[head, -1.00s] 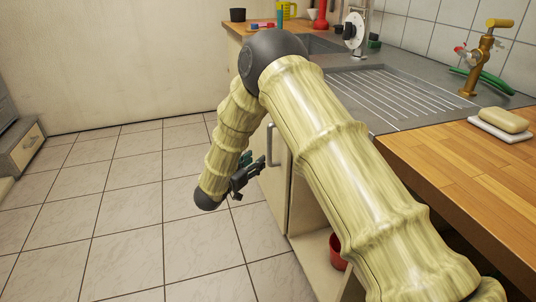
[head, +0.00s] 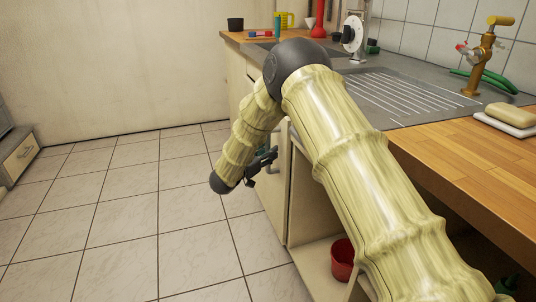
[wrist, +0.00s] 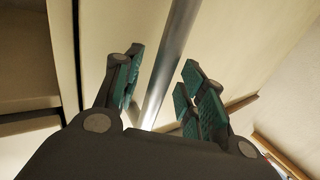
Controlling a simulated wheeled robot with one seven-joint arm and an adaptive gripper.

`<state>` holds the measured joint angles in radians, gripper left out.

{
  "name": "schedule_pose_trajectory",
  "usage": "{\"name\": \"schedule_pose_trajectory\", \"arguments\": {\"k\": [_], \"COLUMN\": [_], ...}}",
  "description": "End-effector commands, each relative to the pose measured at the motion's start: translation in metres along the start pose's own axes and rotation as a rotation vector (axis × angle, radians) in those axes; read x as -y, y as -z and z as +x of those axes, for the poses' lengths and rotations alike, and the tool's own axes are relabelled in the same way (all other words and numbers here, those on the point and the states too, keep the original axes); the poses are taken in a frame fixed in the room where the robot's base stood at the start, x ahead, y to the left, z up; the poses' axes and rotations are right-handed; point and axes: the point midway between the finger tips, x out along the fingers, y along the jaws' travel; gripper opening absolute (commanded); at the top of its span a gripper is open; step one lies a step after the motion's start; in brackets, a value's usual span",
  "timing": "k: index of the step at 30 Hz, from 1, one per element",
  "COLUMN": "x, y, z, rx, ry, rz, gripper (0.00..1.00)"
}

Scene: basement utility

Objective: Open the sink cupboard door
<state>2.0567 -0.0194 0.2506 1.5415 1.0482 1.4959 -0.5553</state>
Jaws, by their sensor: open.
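The sink cupboard door (head: 273,205) is a cream panel under the sink counter, partly hidden by my arm. In the wrist view the handle (wrist: 174,50) runs between the two fingers of my gripper (wrist: 162,70), with space on both sides. My gripper, also in the head view (head: 262,163), is open and empty in front of the door.
An open compartment with a red bucket (head: 342,260) lies right of the door. The counter above holds a sink drainer (head: 400,97), a brass tap (head: 480,62) and soap (head: 510,115). The tiled floor (head: 120,225) left of the door is clear. A low drawer unit (head: 18,160) stands far left.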

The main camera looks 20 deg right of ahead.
Motion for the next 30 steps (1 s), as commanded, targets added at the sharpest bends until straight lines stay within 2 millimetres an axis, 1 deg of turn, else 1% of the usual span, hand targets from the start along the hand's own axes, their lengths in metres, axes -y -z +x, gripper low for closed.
{"name": "schedule_pose_trajectory", "arguments": {"k": [4, 13, 14, 15, 20, 30], "x": [-0.0001, -0.0001, -0.0001, -0.0001, -0.0001, -0.0015], "y": [-0.0001, 0.0004, 0.0004, 0.0004, 0.0003, 0.0009], "z": [0.0078, 0.0095, 0.0094, 0.0094, 0.0093, 0.0083], "rx": [-0.001, 0.000, -0.001, 0.000, 0.000, 0.000], "ry": [0.000, 0.001, 0.001, 0.001, 0.001, -0.007], "rz": [0.000, -0.001, -0.001, -0.001, -0.001, -0.001], "gripper": [0.41, 0.41, 0.37, 0.30, 0.01, 0.00]}}
